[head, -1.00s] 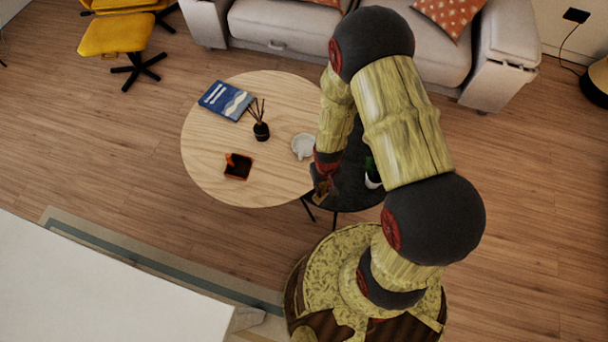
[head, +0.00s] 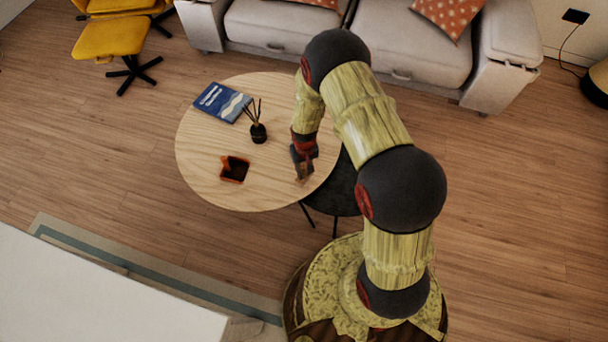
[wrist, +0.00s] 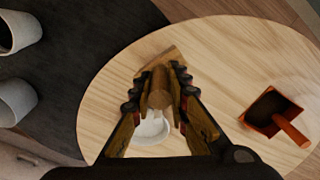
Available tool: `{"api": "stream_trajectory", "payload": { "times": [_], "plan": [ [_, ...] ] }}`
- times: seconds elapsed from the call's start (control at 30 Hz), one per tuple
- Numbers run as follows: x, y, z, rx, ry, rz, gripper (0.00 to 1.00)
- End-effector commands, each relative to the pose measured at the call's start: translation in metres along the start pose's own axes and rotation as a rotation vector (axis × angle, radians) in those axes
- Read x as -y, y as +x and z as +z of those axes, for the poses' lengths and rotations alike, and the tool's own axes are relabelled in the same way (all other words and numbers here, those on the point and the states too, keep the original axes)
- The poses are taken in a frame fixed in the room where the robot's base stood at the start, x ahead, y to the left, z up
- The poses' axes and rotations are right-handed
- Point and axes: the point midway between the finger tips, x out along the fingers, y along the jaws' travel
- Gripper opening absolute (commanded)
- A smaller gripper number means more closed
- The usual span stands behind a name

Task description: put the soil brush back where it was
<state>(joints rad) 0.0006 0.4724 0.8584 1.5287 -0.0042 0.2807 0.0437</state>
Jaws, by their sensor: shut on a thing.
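My gripper (wrist: 157,90) is shut on the soil brush (wrist: 158,78), a light brown wooden piece with a round handle, in the wrist view. In the head view my gripper (head: 303,160) is over the right part of the round wooden table (head: 215,190), with only a bit of the brush (head: 302,178) showing below it. I cannot tell whether the brush touches the tabletop. An orange pan (head: 235,169) with a dark inside lies on the table to the left; its orange handle shows in the wrist view (wrist: 291,130).
A white dish (wrist: 150,130) is partly hidden behind my gripper in the wrist view. A dark side table (wrist: 60,80) adjoins, bearing two pale cups (wrist: 15,100). The table's front is clear.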

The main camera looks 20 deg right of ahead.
Motion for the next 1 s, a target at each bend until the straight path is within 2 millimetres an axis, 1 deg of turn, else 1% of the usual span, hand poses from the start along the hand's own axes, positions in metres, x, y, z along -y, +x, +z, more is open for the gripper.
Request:
{"api": "stream_trajectory", "payload": {
  "times": [0.03,0.1,0.2,0.47,0.6,0.63,0.93,1.0],
  "plan": [
    [0.001,0.009,-0.002,0.002,0.000,0.000,0.00],
    [0.001,0.022,-0.002,0.002,0.000,0.000,0.00],
    [0.000,0.034,-0.001,0.002,0.000,0.000,0.00],
    [0.000,0.033,-0.001,0.001,0.000,0.000,0.00],
    [0.000,0.037,-0.001,0.001,0.000,0.000,0.00],
    [0.000,0.037,-0.001,0.001,0.000,0.000,0.18],
    [0.000,0.037,-0.001,0.002,0.000,0.000,0.35],
    [0.000,0.036,-0.001,0.002,0.000,0.000,0.35]
  ]
}}
